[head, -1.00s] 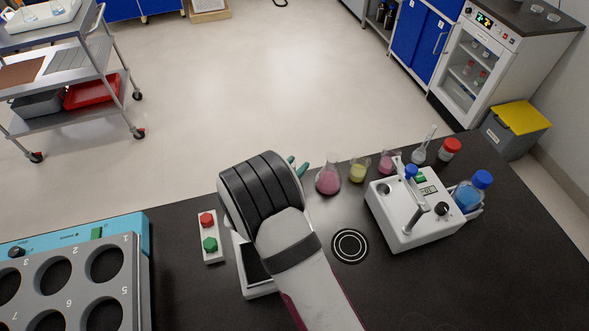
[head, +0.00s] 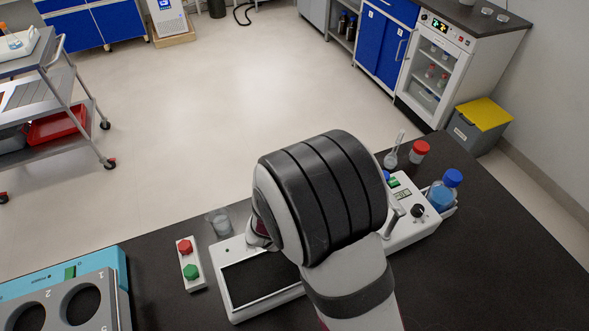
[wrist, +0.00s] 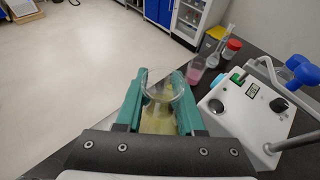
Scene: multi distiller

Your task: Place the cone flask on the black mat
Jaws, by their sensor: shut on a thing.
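My gripper (wrist: 160,110), with green fingers, is shut on a clear glass vessel (wrist: 158,121) holding yellow liquid. Its round rim faces up between the fingers in the wrist view; its full shape is hidden, so I cannot tell whether it is conical. In the head view my wrist hides the fingers and the held vessel. A flat black rectangular surface (head: 258,279) lies on a white device left of my arm. The ringed black circle seen earlier on the table is hidden by my arm.
A clear glass vessel (head: 220,222) stands by the red and green buttons (head: 190,262). A pink-filled vessel (wrist: 195,71), a red-capped jar (head: 419,151), a blue-capped bottle (head: 443,190) and a white instrument (wrist: 240,108) are to the right. A holed rack (head: 60,300) is at left.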

